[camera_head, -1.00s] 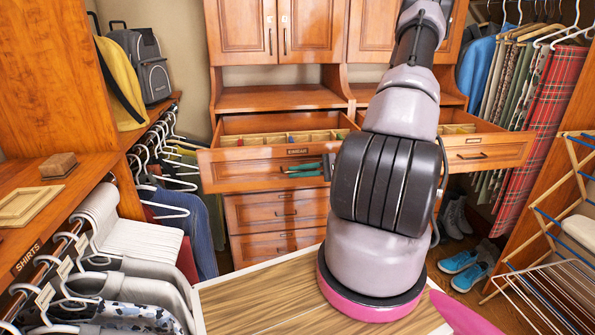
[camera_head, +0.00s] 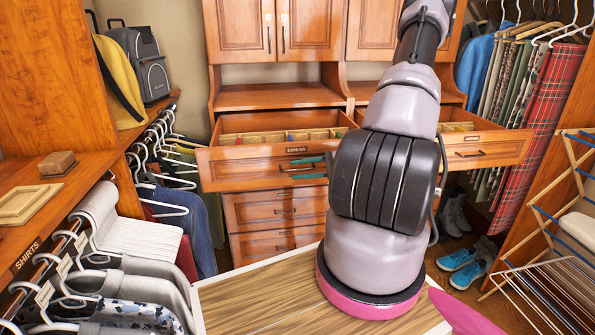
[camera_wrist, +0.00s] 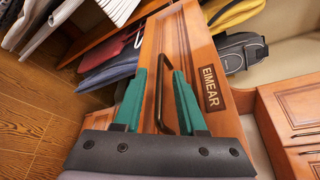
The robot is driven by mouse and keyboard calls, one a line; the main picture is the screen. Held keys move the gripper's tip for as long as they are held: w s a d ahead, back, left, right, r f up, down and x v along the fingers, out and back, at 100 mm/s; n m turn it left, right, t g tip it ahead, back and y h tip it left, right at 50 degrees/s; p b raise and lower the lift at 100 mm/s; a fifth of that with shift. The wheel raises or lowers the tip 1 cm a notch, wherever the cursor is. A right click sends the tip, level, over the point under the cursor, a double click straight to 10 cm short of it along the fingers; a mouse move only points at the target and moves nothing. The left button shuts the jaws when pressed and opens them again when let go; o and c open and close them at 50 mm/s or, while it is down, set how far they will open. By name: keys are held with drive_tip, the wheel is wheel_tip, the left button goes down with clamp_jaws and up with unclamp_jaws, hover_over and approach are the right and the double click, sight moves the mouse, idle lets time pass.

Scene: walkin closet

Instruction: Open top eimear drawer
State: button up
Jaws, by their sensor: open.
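The top Eimear drawer (camera_head: 235,174) stands pulled well out of the wooden cabinet, its divided inside showing. Its nameplate also shows in the wrist view (camera_wrist: 211,88), beside the dark bar handle (camera_wrist: 159,105). My gripper (camera_head: 303,169) is at the drawer front, its green fingers spread apart. In the wrist view the fingers (camera_wrist: 160,77) stand on either side of the handle, with gaps between. The jaws are open and hold nothing. My arm hides the right end of the drawer front in the head view.
Another drawer (camera_head: 490,150) stands out at the right. Closed drawers (camera_head: 275,211) lie below the Eimear drawer. A wood-topped surface (camera_head: 260,295) is in front. Hanging shirts (camera_head: 140,285) line the left; a drying rack (camera_head: 560,230) stands at the right.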

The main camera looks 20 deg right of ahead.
drive_tip(key=v, duration=0.9)
drive_tip(key=shift+s+d, duration=0.2)
drive_tip(key=shift+d, duration=0.05)
drive_tip(key=shift+r, duration=0.1)
drive_tip(key=s+a+r+n+h, duration=0.3)
drive_tip(key=a+r, duration=0.3)
drive_tip(key=r, duration=0.4)
drive_tip(key=s+a+r+n+g+h, duration=0.1)
drive_tip(key=s+a+r+n+h, duration=0.2)
drive_tip(key=a+r, duration=0.3)
drive_tip(key=s+a+r+n+h, duration=0.3)
drive_tip(key=a+r, duration=0.4)
drive_tip(key=r, duration=0.9)
drive_tip(key=shift+s+g+h, duration=0.4)
drive_tip(key=shift+s+h, duration=0.5)
drive_tip(key=shift+s, duration=0.05)
drive_tip(key=shift+d, duration=0.1)
